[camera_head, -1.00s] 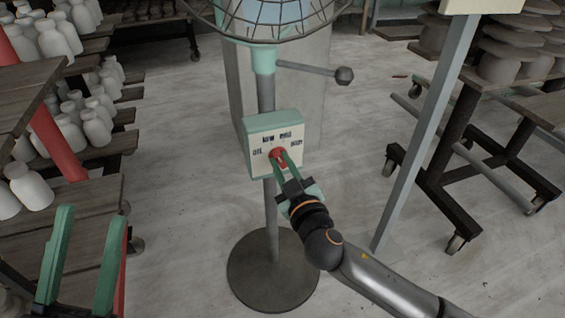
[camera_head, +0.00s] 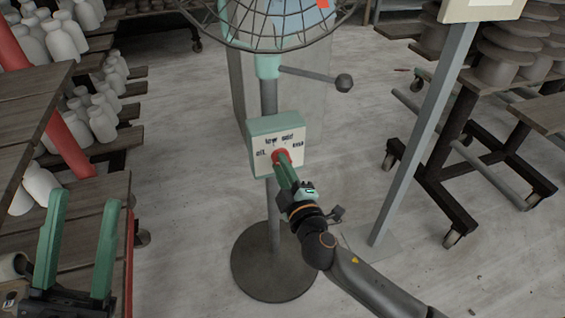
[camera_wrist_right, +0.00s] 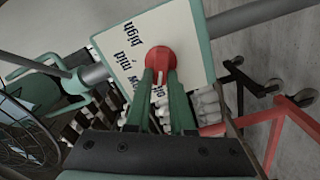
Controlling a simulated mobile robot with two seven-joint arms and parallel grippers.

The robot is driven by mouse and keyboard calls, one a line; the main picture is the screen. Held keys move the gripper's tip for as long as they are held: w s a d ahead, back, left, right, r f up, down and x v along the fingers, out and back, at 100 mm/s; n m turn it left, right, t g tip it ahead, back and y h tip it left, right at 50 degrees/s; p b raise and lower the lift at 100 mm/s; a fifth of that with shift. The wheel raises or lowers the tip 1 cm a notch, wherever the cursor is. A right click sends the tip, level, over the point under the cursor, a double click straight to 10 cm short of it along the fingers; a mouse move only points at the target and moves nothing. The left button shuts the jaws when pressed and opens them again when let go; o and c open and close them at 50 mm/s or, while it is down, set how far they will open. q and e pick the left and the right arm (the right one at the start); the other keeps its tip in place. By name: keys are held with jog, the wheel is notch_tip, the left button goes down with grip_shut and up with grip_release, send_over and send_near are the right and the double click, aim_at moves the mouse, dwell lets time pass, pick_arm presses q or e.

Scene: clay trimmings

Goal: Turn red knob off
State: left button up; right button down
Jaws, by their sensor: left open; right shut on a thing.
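The red knob (camera_head: 281,157) is on the cream face of the fan's control box (camera_head: 292,138), which has printed labels around the knob. My right gripper (camera_head: 283,163) is shut on the knob from the front. In the right wrist view the knob (camera_wrist_right: 160,60) is round and red, with the green fingers (camera_wrist_right: 160,80) at its near side. The knob's exact pointing direction is hard to tell. My left gripper (camera_head: 78,232) is open and empty at the lower left, over the wooden rack.
The fan's wire cage (camera_head: 262,30) is above the box and its round base (camera_head: 272,265) is on the floor. A grey rod with a ball end (camera_head: 344,83) sticks out right. A grey post (camera_head: 425,135) and wheeled cart (camera_head: 440,185) stand right; racks of white bottles (camera_head: 100,120) stand left.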

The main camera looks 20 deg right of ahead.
pick_arm(q)
jog(key=shift+a+r, duration=0.1)
jog(key=shift+r, duration=0.05)
pick_arm(e)
jog(key=shift+n, duration=0.5)
jog(key=c, duration=0.8)
grip_release()
